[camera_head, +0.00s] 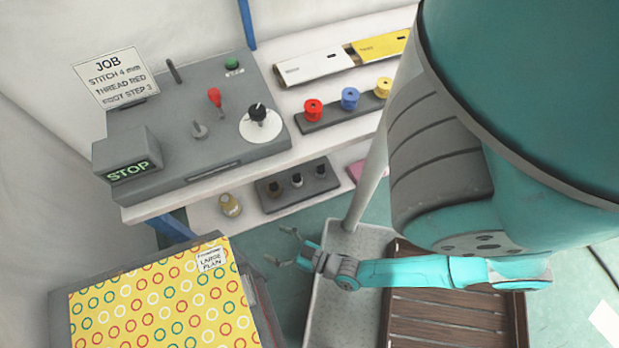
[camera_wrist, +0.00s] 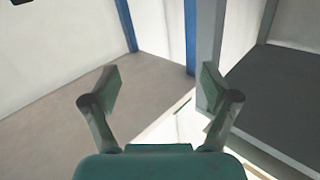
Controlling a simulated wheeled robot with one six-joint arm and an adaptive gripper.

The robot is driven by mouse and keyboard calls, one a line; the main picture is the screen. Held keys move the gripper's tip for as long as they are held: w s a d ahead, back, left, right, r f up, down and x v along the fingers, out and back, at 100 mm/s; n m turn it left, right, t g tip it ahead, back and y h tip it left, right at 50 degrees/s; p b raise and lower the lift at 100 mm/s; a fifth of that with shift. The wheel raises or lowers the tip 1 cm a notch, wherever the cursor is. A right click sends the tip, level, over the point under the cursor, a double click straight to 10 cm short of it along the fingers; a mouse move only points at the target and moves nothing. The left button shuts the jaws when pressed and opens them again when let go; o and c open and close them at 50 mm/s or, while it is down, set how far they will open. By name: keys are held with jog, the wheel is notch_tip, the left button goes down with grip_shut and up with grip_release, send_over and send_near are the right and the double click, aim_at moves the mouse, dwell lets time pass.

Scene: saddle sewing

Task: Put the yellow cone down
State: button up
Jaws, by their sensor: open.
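The yellow cone (camera_head: 384,87) stands upright at the right end of a dark rack (camera_head: 345,112) on the upper shelf, beside a blue cone (camera_head: 350,98) and a red cone (camera_head: 313,110). My gripper (camera_head: 288,248) is open and points left, well in front of and below the rack. In the wrist view my gripper (camera_wrist: 160,90) shows both fingers spread with nothing between them. The cones do not show in the wrist view.
A grey control box (camera_head: 185,150) with knobs and a STOP display fills the left of the upper shelf. Below are a small dark rack (camera_head: 298,186) and a yellowish bottle (camera_head: 231,205). A patterned yellow panel (camera_head: 160,300) stands front left.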

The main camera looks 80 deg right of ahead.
jog(key=s+a+r+n+y, duration=0.1)
jog(key=s+r, duration=0.2)
jog(key=r, duration=0.5)
jog(key=s+a+r+n+g+y, duration=0.1)
jog(key=s+r, duration=0.3)
jog(key=r, duration=0.5)
jog(key=s+a+r+n+g+y, duration=0.1)
jog(key=s+a+r, duration=0.1)
jog(key=r, duration=0.6)
jog(key=shift+s+a+r+n+y, duration=0.3)
jog(key=shift+s+r, duration=0.1)
jog(key=shift+s, duration=0.35)
